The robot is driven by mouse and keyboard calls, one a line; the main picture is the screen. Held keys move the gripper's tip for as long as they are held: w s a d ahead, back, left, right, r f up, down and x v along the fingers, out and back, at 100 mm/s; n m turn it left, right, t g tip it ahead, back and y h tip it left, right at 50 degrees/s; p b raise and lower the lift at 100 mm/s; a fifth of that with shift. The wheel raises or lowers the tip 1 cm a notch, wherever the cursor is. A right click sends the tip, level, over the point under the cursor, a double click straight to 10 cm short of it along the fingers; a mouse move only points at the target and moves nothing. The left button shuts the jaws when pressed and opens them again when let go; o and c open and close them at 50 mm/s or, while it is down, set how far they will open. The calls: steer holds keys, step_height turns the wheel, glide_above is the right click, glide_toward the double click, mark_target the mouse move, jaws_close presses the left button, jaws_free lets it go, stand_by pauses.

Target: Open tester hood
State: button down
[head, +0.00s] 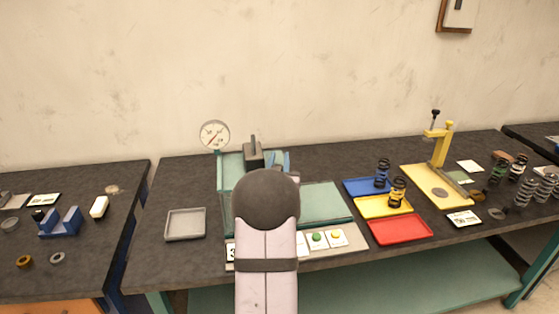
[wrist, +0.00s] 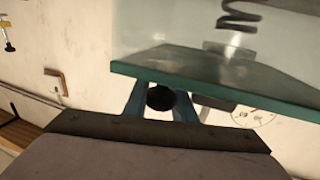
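The tester (head: 325,203) is a green machine on the middle bench, with a round dial gauge (head: 214,135) at its back left. Its hood (wrist: 225,75) is a greenish see-through panel across the upper right of the wrist view, with a dark spring (wrist: 236,18) behind it. My gripper (wrist: 160,100) has its two blue fingers on either side of a dark round knob (wrist: 160,97) at the hood's edge, which appears to fill the gap. My gripper also shows at the tester in the head view (head: 280,161). My arm hides much of the tester, and how far the hood stands open is unclear.
Right of the tester lie blue (head: 358,188), yellow (head: 371,207) and red (head: 400,231) trays; two springs stand there. A yellow press (head: 440,150) stands farther right. A grey tray (head: 185,224) lies left. Coloured buttons (head: 318,237) line the tester's front.

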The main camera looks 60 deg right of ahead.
steer(key=s+d+b, duration=0.3)
steer(key=s+d, duration=1)
steer(key=s, duration=0.1)
steer(key=shift+d, duration=0.4)
steer(key=shift+w, duration=0.1)
steer(key=c, duration=1.7)
jaws_free()
steer(key=shift+c, duration=0.2)
steer(key=b+v, duration=0.2)
steer(key=v, duration=0.5)
steer(key=shift+a+b, duration=0.15)
steer(key=shift+b, duration=0.2)
